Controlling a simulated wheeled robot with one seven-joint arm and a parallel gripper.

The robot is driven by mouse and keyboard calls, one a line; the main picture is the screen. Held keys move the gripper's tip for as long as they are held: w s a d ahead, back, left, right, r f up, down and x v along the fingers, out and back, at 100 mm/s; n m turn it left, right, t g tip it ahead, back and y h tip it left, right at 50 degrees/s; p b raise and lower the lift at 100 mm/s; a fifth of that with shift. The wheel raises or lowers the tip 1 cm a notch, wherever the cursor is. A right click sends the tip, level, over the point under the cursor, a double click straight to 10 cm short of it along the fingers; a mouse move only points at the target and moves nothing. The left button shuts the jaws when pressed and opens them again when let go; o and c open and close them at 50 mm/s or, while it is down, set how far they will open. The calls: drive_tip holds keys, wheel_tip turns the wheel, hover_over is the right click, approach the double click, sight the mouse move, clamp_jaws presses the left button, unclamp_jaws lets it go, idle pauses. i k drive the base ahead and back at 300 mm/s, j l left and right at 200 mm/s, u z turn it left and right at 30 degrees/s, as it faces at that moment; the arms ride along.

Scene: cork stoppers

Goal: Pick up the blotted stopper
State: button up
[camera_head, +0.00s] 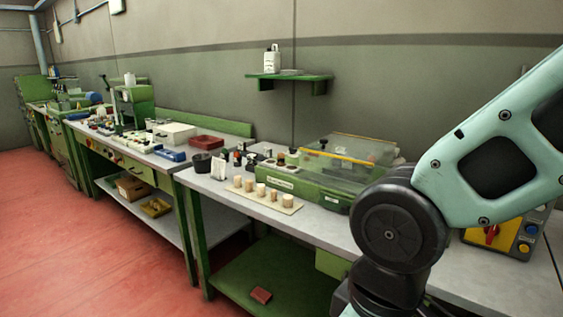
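Several small pale cork stoppers (261,190) stand in a row on a thin light board (296,209) on the grey workbench, in front of a green machine. They are too small in the head view to tell which one is blotted. My arm fills the right side of the view, with its dark round joint to the right of the row and apart from it. My gripper is not in view.
The green machine (294,184) with a clear cover stands right behind the stoppers. A dark cup (202,163) and small bottles stand to the left. A yellow-and-grey control box (505,238) is at the right. The bench front (240,204) near the board is clear.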

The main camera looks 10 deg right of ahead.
sight(280, 157)
drive_tip(key=z, duration=0.5)
drive_tip(key=i+j+z, duration=0.1)
drive_tip(key=z, duration=0.35)
drive_tip(key=j+z, duration=0.2)
drive_tip(key=z, duration=0.3)
drive_tip(key=j+z, duration=0.3)
drive_tip(key=j, duration=0.3)
drive_tip(key=j+z, duration=0.3)
drive_tip(key=j, duration=0.35)
drive_tip(key=j+z, duration=0.25)
drive_tip(key=j, duration=0.4)
drive_tip(key=k+j+z, duration=0.1)
drive_tip(key=j+z, duration=0.2)
drive_tip(key=j, duration=0.3)
drive_tip(key=k+j, duration=0.1)
drive_tip(key=j, duration=0.3)
drive_tip(key=k+j, duration=0.1)
drive_tip(key=j, duration=0.35)
drive_tip(key=k+j, duration=0.1)
drive_tip(key=j, duration=0.3)
drive_tip(key=k+j, duration=0.1)
drive_tip(key=j, duration=0.3)
